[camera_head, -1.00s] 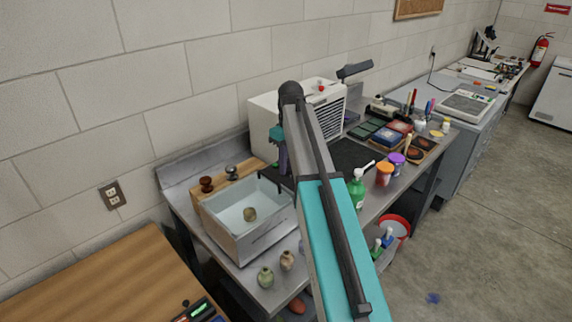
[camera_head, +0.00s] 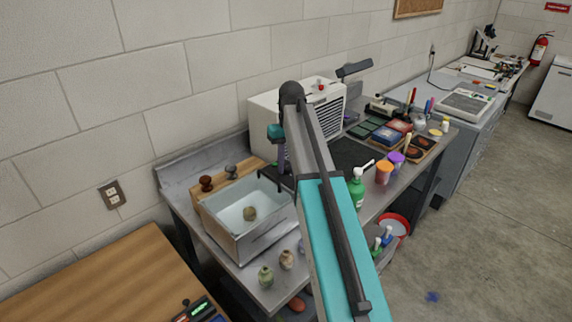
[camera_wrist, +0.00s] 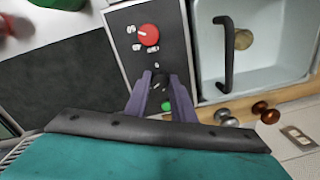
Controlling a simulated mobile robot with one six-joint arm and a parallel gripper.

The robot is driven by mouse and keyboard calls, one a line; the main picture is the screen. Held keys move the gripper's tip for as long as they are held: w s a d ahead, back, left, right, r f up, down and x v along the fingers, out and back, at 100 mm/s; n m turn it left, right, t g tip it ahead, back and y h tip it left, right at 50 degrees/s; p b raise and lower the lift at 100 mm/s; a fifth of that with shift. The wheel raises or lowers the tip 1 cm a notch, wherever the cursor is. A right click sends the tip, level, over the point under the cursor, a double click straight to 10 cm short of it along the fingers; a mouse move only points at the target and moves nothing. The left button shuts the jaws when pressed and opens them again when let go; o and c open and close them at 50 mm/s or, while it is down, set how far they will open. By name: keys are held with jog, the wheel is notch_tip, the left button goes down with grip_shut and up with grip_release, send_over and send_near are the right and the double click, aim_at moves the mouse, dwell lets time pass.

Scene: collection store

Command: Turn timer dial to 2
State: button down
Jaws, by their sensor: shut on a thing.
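The white appliance (camera_head: 264,124) stands against the wall in the head view, partly hidden by my arm. The wrist view shows its dark control panel (camera_wrist: 128,18), with a red dial (camera_wrist: 149,35) and printed marks around it. Below this is a second, dark dial (camera_wrist: 159,80), mostly hidden between my fingers. My gripper (camera_wrist: 158,77) is shut on this dark dial, with a purple finger on each side. I cannot read its pointer or most of its scale. A green button (camera_wrist: 167,105) shows between the fingers. The red dial is apart from the fingers.
A black bar handle (camera_wrist: 227,55) juts out beside the panel, close to my gripper. A sink basin (camera_head: 240,243) lies in front of the appliance. Bottles and jars (camera_head: 384,172) crowd the bench on the right.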

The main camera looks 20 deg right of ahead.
aim_at(288, 168)
jog(key=c, duration=1.5)
grip_release()
jog(key=shift+s, duration=0.15)
jog(key=shift+r, duration=0.1)
jog(key=shift+d+r+p, duration=0.15)
jog(key=shift+r+p, duration=1.05)
jog(key=shift+r, duration=0.6)
jog(key=shift+d+r+p, duration=0.1)
jog(key=shift+r+p, duration=1.1)
jog(key=shift+r, duration=0.6)
